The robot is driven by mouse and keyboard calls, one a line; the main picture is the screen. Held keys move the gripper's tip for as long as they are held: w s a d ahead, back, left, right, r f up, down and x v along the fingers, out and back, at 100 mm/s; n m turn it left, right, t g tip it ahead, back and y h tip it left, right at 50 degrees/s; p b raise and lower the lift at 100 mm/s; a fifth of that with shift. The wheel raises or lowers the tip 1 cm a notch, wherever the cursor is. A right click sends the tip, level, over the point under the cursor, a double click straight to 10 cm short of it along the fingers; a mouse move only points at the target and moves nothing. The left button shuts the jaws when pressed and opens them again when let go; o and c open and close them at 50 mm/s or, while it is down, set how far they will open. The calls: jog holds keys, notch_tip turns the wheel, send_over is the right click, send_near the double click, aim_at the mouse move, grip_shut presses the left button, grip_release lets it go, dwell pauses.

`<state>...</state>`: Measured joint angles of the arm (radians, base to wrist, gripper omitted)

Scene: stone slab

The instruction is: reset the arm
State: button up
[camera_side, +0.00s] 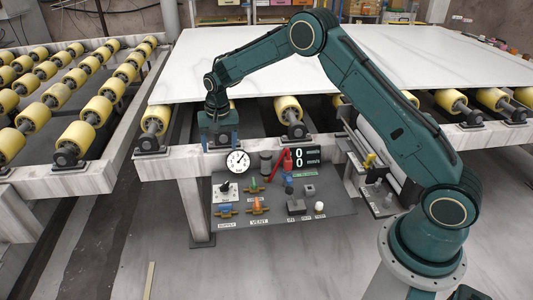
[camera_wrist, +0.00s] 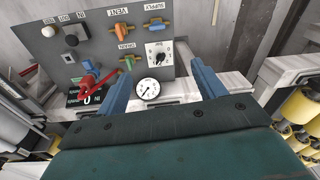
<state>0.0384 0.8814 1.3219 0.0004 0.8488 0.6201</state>
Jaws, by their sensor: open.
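My gripper (camera_side: 219,142) hangs pointing down in the side view, above the left end of a grey control panel (camera_side: 330,207). Its two blue fingers are spread wide in the wrist view (camera_wrist: 157,70), with nothing between them. A round white gauge (camera_side: 237,162) is just below and right of the gripper in the side view; it also shows between the fingers in the wrist view (camera_wrist: 147,89). My arm arches from its base at lower right over the white slab. Whether the fingers touch the frame behind them is hard to tell.
A white stone slab (camera_side: 400,55) lies on a roller table with yellow rollers (camera_side: 290,107). Another roller conveyor (camera_side: 95,108) stands at left. The panel carries a red lever (camera_side: 287,160), a black display (camera_side: 307,157), an orange valve (camera_side: 257,205) and several knobs. Bare floor lies in front.

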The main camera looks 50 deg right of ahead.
jog(key=s+a+r+n+t, duration=0.1)
jog(key=s+r+n, duration=0.1)
jog(key=s+r, duration=0.75)
jog(key=s+a+r+n+t, duration=0.1)
jog(key=s+r+n, duration=0.1)
jog(key=s+r, duration=0.8)
jog(key=s+r+n+t, duration=0.1)
jog(key=s+r, duration=0.1)
jog(key=s, duration=0.8)
jog(key=s+r+n+t, duration=0.1)
jog(key=s+r+n, duration=0.1)
jog(key=s, duration=0.9)
jog(key=shift+s+a+n+t, duration=0.15)
jog(key=shift+s+n+t, duration=0.15)
